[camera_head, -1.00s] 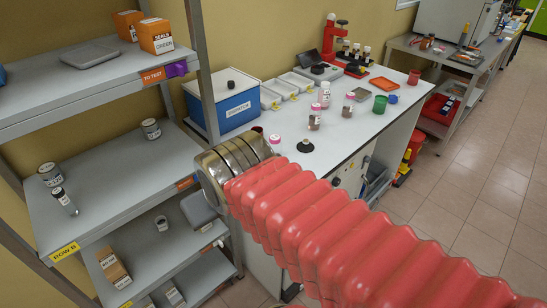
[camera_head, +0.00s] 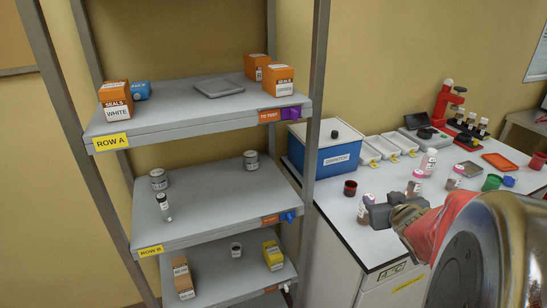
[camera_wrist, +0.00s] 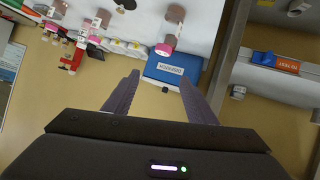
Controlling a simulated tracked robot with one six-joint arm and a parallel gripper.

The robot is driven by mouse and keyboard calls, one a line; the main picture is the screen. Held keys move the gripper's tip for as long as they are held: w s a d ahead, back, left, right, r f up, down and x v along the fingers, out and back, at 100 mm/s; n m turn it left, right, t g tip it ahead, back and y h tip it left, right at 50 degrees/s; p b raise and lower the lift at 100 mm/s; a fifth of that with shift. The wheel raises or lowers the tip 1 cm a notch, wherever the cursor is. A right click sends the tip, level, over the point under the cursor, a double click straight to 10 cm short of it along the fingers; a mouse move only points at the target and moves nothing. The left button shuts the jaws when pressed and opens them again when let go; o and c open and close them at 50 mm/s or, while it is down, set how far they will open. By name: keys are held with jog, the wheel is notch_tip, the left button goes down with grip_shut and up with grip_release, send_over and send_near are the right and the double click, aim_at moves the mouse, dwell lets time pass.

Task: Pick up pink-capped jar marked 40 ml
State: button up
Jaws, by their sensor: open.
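Several pink-capped jars stand on the white bench. One jar (camera_head: 363,212) is partly behind my gripper (camera_head: 372,212) in the head view. Another pink-capped jar (camera_head: 413,187) stands a little farther right, and one more (camera_head: 453,182) is beyond it. Their ml marks are too small to read. In the wrist view, which is turned over, a pink-capped jar (camera_wrist: 166,44) shows ahead of the fingertips, roughly between them. My gripper (camera_wrist: 159,79) is open with nothing between its fingers. I cannot tell how far the jar is from them.
A blue and white box (camera_head: 325,150) stands at the bench's back left, beside the shelf rack (camera_head: 215,215). A dark red cup (camera_head: 350,188), white trays (camera_head: 385,148), a green cup (camera_head: 491,182) and a red stand (camera_head: 447,103) are also on the bench. The bench's front left is clear.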

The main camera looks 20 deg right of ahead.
jog(key=s+f+y, duration=0.1)
jog(key=s+d+f+t, duration=0.1)
jog(key=f, duration=0.1)
jog(key=d+f+y, duration=0.1)
jog(key=shift+s+f+t+y, duration=0.15)
jog(key=shift+s+t+y, duration=0.15)
jog(key=shift+s+t, duration=0.1)
jog(key=x, duration=0.8)
jog(key=shift+w+f, duration=0.2)
jog(key=shift+w, duration=0.05)
jog(key=shift+d, duration=0.15)
jog(key=shift+x, duration=2.6)
jog(key=shift+f, duration=0.2)
jog(key=shift+s, duration=0.1)
